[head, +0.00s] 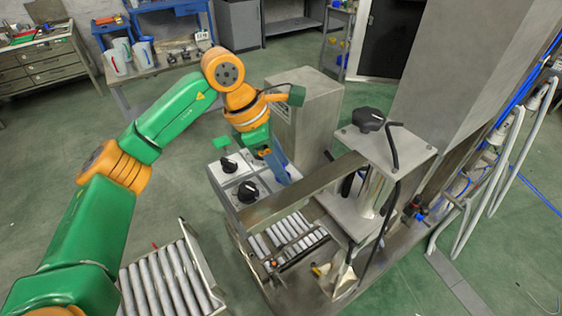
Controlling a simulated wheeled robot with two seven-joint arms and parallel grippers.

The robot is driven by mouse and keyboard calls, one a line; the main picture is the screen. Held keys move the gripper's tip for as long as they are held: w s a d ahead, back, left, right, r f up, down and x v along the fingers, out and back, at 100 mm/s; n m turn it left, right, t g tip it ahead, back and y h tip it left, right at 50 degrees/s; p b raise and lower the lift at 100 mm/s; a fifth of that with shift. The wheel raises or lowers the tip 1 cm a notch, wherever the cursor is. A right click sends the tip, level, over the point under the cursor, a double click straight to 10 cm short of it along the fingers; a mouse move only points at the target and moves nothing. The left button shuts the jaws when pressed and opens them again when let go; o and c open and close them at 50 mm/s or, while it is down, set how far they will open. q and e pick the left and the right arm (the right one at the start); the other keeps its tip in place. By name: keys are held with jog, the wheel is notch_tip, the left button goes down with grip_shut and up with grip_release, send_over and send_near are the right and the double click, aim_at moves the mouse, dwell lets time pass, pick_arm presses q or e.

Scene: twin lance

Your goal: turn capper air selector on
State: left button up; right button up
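A light grey control panel (218,178) stands in the middle of the head view, beside the roller conveyor. Two black rotary selector knobs, a rear one (229,165) and a front one (247,191), sit on its top. I cannot read any label that tells which is the capper air selector. My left gripper (269,156) points down at the panel's right rear side, to the right of the rear knob and apart from both knobs. Its fingers are small and partly hidden by the wrist, so their opening is unclear. My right gripper is out of view.
A grey machine head with a black knob (368,119) stands right of the panel. A metal beam (300,190) crosses in front of the panel. A grey cabinet (312,105) stands behind. Roller conveyors (165,280) lie in front. Green floor is open at the left.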

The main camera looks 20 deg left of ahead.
pick_arm(q)
grip_shut()
jog(key=shift+f+n+t+y+b, duration=0.15)
jog(key=shift+n+t+b, duration=0.15)
jog(key=shift+n+b, duration=0.45)
jog(key=shift+n+t+y+b, duration=0.15)
jog(key=shift+n+t+b, duration=0.15)
jog(key=shift+n+b, duration=0.4)
jog(key=n+b, duration=0.1)
jog(key=n, duration=0.1)
jog(key=shift+n+t+y+b, duration=0.3)
jog(key=shift+n+t+b, duration=0.05)
jog(key=shift+t+b, duration=0.05)
jog(key=n+y+b, duration=0.1)
jog(key=n+b, duration=0.1)
jog(key=n, duration=0.1)
jog(key=shift+d+t, duration=0.1)
jog(key=shift+t, duration=0.2)
jog(key=shift+s+n+y+b, duration=0.1)
jog(key=shift+n+y+b, duration=0.5)
jog(key=shift+n, duration=1)
jog(key=o, duration=0.6)
grip_release()
jog(key=shift+c, duration=0.2)
jog(key=shift+s+r, duration=0.2)
